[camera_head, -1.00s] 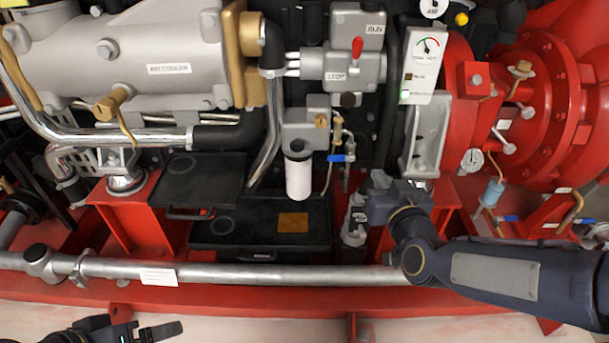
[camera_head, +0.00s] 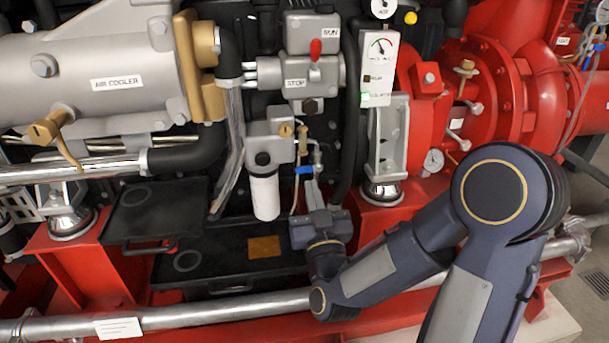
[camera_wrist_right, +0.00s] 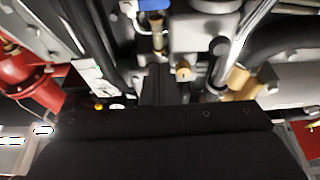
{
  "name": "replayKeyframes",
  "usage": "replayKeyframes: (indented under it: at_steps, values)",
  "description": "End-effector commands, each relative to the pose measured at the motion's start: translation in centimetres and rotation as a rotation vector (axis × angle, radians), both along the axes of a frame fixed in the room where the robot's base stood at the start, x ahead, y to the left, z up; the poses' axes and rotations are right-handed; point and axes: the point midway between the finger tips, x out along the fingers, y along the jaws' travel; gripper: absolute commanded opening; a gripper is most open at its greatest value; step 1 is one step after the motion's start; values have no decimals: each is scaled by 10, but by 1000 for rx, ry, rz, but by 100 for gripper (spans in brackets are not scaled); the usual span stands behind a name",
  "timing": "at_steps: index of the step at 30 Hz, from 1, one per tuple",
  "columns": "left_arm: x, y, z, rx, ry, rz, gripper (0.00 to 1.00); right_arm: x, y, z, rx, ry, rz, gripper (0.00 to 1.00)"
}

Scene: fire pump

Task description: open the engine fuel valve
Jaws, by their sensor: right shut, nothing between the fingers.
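A small valve with a blue handle (camera_head: 304,170), which I take for the engine fuel valve, sits on thin piping right of the white filter (camera_head: 265,194). The handle lies roughly level across the pipe. My right gripper (camera_head: 313,187) is shut and empty, pointing up just below and slightly right of the handle. Whether the fingertips touch the handle I cannot tell. In the right wrist view, a blue piece (camera_wrist_right: 154,4) shows at the top edge, beyond the dark fingers (camera_wrist_right: 165,85). My left gripper is out of the head view.
A red lever (camera_head: 315,48) stands between the RUN and STOP labels above. A gauge panel (camera_head: 380,70) and grey bracket (camera_head: 388,140) are to the right. Black trays (camera_head: 150,210) lie lower left. A silver pipe (camera_head: 220,308) runs along the front.

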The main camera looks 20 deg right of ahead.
Motion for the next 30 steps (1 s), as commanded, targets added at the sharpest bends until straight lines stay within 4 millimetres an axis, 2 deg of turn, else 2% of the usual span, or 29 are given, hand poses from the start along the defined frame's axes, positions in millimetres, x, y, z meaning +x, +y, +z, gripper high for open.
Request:
replayKeyframes:
  at_steps: [5,17,18,21,30]
  values:
    - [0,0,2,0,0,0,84,17,-5,7,1,-2,-4,0]
    - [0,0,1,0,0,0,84,93,-25,34,0,-2,-2,0]
    - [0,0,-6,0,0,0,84,91,-23,18,0,6,1,0]
    - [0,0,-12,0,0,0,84,91,-23,4,1,4,1,0]
    - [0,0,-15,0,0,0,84,90,-23,-8,1,1,1,0]
